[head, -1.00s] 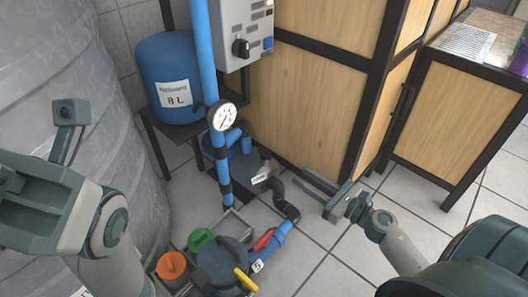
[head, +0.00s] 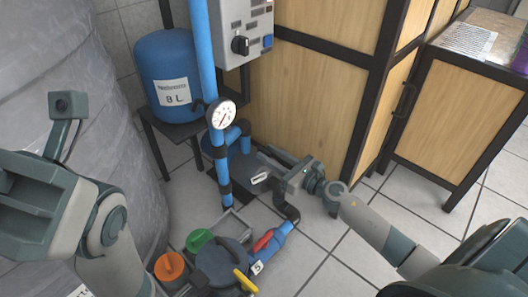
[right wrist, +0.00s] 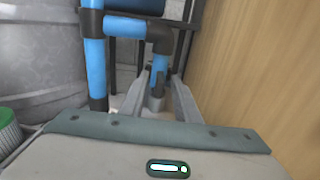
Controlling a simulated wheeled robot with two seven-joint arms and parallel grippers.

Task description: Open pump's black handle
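The pump (head: 220,145) stands low behind the blue pipes, left of the wooden cabinet, and my right gripper partly hides it. My right gripper (head: 268,160) reaches in from the right beside it. In the right wrist view the right gripper's two fingers (right wrist: 160,82) are apart. A blue upright pipe with a dark, narrow part (right wrist: 159,80) shows between and beyond the fingertips. This dark part may be the black handle; I cannot tell whether the fingers touch it. My left gripper (head: 30,205) is at the left edge, its fingers not clearly visible.
A pressure gauge (head: 222,113) sits on the tall blue pipe (head: 203,60). A blue tank (head: 168,70) stands behind. The wooden cabinet (head: 310,105) is close on the right. A filter housing (head: 220,262) with red (head: 263,240) and yellow (head: 244,280) handles is in front. A grey tank (head: 60,90) fills the left.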

